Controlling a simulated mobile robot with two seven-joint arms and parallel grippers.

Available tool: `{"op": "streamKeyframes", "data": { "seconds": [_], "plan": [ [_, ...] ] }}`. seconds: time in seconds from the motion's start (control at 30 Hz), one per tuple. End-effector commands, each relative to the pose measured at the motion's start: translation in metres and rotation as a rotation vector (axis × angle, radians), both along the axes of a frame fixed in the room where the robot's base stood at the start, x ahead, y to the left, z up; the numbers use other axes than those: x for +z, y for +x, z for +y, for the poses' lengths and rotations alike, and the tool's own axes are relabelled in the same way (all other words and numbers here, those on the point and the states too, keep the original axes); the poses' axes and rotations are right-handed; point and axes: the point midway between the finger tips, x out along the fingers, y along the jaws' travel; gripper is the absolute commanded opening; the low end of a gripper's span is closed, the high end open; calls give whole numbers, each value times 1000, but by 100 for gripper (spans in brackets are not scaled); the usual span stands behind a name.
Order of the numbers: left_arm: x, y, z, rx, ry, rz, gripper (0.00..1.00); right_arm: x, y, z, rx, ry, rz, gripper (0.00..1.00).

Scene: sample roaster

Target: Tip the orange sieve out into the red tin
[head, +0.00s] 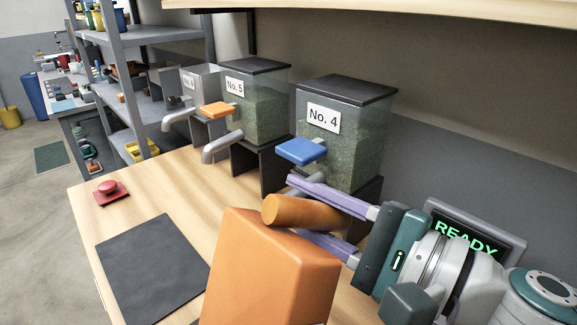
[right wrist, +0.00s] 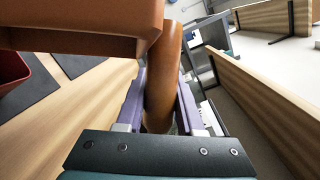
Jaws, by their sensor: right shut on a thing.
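The orange sieve (head: 265,275), a box shape with a brown-orange round handle (head: 312,213), is in the front middle of the head view. My right gripper (head: 305,210) is shut on the handle, its purple fingers on either side. In the right wrist view the sieve (right wrist: 85,25) fills the top left, and its handle (right wrist: 163,80) lies between the fingers. I cannot see into the sieve. A red container (right wrist: 12,75), which looks like the red tin, shows partly at the left edge there. It is not seen in the head view. My left gripper is out of view.
A dark mat (head: 152,268) and a red button (head: 110,190) lie on the wooden counter. Clear bean bins No. 5 (head: 262,110) and No. 4 (head: 350,150), with spouts, stand behind. A READY screen (head: 468,235) is at right. Bare counter lies left of the bins.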

Motion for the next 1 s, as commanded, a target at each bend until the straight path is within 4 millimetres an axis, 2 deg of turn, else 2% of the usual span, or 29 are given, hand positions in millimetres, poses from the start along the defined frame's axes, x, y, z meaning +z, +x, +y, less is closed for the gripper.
{"op": "streamKeyframes", "data": {
  "seconds": [0.33, 0.7, 1.0],
  "plan": [
    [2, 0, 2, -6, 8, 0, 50, 3, 0, 0, 0, 2, -1, 0],
    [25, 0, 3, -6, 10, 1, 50, 31, 0, 0, 0, 1, -1, 0],
    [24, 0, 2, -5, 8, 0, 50, 30, 0, 0, 0, 2, 0, 0]
  ]
}}
